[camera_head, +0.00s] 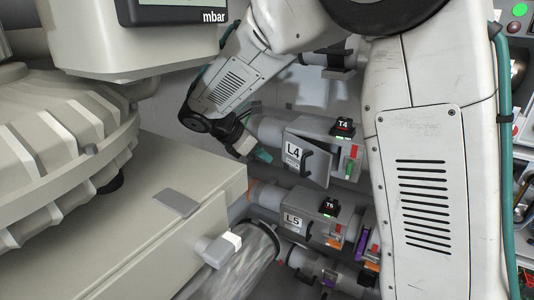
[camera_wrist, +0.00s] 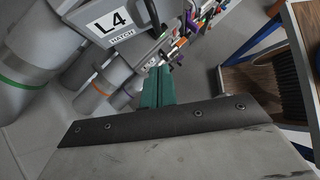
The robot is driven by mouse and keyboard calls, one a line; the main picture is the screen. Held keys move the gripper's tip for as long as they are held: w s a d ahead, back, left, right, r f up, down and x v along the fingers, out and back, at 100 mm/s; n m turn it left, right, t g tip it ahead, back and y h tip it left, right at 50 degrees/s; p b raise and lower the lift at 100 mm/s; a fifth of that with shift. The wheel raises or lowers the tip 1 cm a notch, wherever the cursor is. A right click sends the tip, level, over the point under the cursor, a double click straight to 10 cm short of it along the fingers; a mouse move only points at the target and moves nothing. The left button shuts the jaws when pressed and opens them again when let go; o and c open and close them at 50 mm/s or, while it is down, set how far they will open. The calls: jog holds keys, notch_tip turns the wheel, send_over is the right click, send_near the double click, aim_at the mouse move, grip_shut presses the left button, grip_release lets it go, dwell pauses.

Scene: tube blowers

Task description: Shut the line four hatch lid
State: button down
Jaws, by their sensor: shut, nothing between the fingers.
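The line four hatch lid (camera_head: 297,147) is a grey plate with a white L4 label and a black handle (camera_head: 308,163). It stands ajar from its grey housing (camera_head: 340,138), with a dark gap along its edge. It also shows in the wrist view (camera_wrist: 138,38), labelled L4 HATCH, at the top. My gripper (camera_head: 263,155) has teal fingers and is shut and empty. It is just left of the lid in the head view and appears apart from it. In the wrist view the shut fingers (camera_wrist: 158,86) point up past the lid's right side.
The L5 hatch (camera_head: 300,218) on its pipe lies below, with another pipe further down. A large grey machine body (camera_head: 150,215) fills the left. Pipes with green and orange bands (camera_wrist: 100,90) run close by in the wrist view. A shelf with a brush stands at right.

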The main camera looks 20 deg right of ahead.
jog(key=d+f, duration=0.5)
jog(key=d, duration=0.4)
jog(key=shift+w, duration=0.2)
